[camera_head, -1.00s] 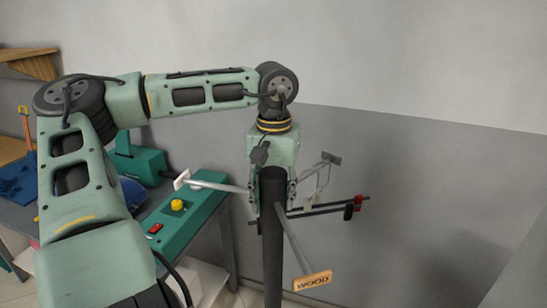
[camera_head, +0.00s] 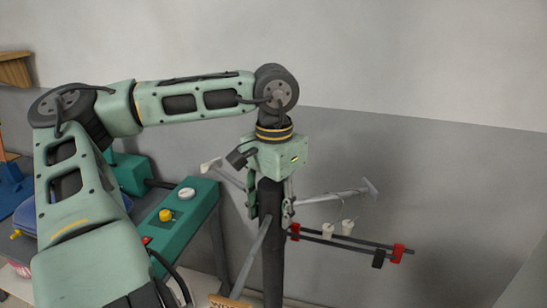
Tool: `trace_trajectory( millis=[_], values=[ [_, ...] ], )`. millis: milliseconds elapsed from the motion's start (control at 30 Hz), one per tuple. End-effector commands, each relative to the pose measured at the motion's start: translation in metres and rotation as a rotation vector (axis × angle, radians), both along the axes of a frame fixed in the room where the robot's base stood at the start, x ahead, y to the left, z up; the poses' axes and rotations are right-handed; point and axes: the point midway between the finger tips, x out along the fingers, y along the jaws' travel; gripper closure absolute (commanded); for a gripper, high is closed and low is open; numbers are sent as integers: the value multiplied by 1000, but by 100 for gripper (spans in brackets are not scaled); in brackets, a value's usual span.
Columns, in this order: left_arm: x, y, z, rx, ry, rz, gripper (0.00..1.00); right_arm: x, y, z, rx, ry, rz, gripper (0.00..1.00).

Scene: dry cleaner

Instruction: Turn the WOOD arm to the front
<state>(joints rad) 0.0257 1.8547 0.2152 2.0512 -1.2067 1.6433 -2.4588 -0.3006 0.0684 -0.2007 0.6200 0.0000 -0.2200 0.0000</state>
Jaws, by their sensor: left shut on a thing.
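The dark upright post (camera_head: 272,264) of a rack stands at centre, with several arms spreading from its upper part. The WOOD arm (camera_head: 249,256) is a grey bar pointing forward and slightly left. Its tan WOOD sign (camera_head: 230,302) is partly cut off by the bottom edge. My left gripper (camera_head: 270,212) points down over the post top, its fingers on either side, shut on the rack post's upper part. The exact contact is partly hidden. My right gripper is out of view.
A grey arm (camera_head: 335,196) points right and another, with a white end (camera_head: 210,165), points back left. Black rails (camera_head: 340,243) with red clips (camera_head: 397,253) reach right. A green machine with a yellow button (camera_head: 166,215) stands close left. Grey wall lies behind.

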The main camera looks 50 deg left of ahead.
Motion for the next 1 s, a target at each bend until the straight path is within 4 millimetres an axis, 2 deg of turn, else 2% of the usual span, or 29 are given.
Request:
trace_trajectory(
  millis=[400,433,633,1000],
  values=[
    [-1,-2,-1,-3,4,-8,100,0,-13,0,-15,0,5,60],
    [-1,-2,-1,-3,4,-8,58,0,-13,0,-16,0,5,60],
    [-1,-1,-1,-1,3,-7,41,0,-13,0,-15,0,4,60],
    [0,0,5,2,0,-4,41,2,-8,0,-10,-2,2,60]
  ],
)
